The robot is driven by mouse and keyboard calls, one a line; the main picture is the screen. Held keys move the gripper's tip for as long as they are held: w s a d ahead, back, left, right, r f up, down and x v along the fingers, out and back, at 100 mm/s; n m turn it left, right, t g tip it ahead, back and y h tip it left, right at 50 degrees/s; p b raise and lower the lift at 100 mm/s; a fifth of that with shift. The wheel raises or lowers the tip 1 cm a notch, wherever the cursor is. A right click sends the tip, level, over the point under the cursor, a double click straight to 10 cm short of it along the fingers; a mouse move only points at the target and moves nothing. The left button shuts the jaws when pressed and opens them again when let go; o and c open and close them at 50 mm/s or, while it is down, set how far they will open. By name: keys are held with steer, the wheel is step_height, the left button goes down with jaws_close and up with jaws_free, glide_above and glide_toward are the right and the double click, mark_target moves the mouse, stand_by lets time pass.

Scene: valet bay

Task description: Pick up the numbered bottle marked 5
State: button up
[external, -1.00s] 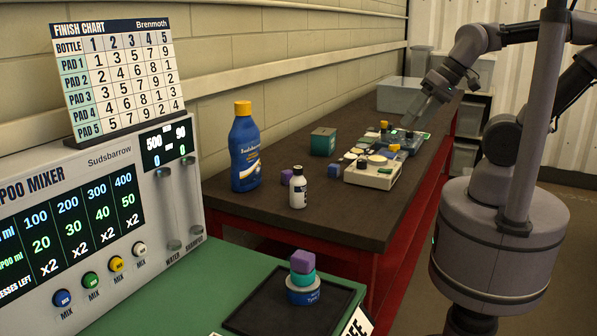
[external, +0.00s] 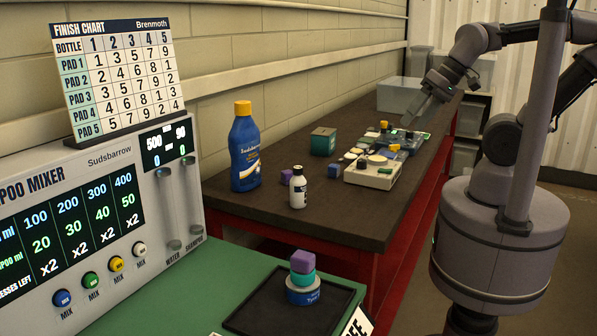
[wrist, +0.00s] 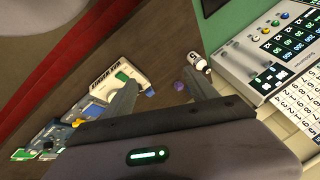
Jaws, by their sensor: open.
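A small white bottle (external: 298,190) with a dark label stands upright on the dark bench top, near its front left part. It also shows in the wrist view (wrist: 199,62), beyond my right finger. Its number is too small to read, so I cannot tell whether it is marked 5. My gripper (external: 412,118) is in the air over the far part of the bench, well apart from this bottle. In the wrist view my gripper (wrist: 162,86) has its two fingers spread, with nothing held between them.
A tall blue bottle (external: 244,152) with a yellow cap stands near the wall. A purple block (external: 286,176), a blue block (external: 334,170) and a teal box (external: 323,141) are nearby. A white device (external: 372,174) and a cluttered blue tray (external: 405,143) occupy the bench's right side.

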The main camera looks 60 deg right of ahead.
steer(key=w+a+r+n+g+p, duration=0.2)
steer(key=w+r+n+p, duration=0.1)
steer(key=w+r+n, duration=0.3)
steer(key=n+g+h+p, duration=0.2)
steer(key=n+g+p, duration=0.25)
steer(key=n, duration=1.05)
glide_above(298, 192)
steer(key=d, duration=0.2)
step_height(298, 192, down, 8)
steer(key=f, duration=0.1)
steer(key=shift+n+t, duration=0.35)
steer(key=shift+n, duration=0.15)
steer(key=f+b, duration=0.1)
steer(key=f, duration=0.3)
steer(key=f+b, duration=0.1)
steer(key=f, duration=0.3)
steer(key=f+b, duration=0.1)
steer(key=f, duration=0.3)
steer(key=shift+w+a+b, duration=0.1)
steer(key=shift+w+b, duration=0.15)
steer(key=shift+b, duration=0.1)
steer(key=f+b, duration=0.1)
steer(key=f, duration=0.1)
steer(key=f+b, duration=0.1)
steer(key=f, duration=0.3)
steer(key=shift+w+f+b, duration=0.15)
steer(key=shift+w+b, duration=0.15)
steer(key=shift+b, duration=0.1)
steer(key=shift+c, duration=0.5)
jaws_close()
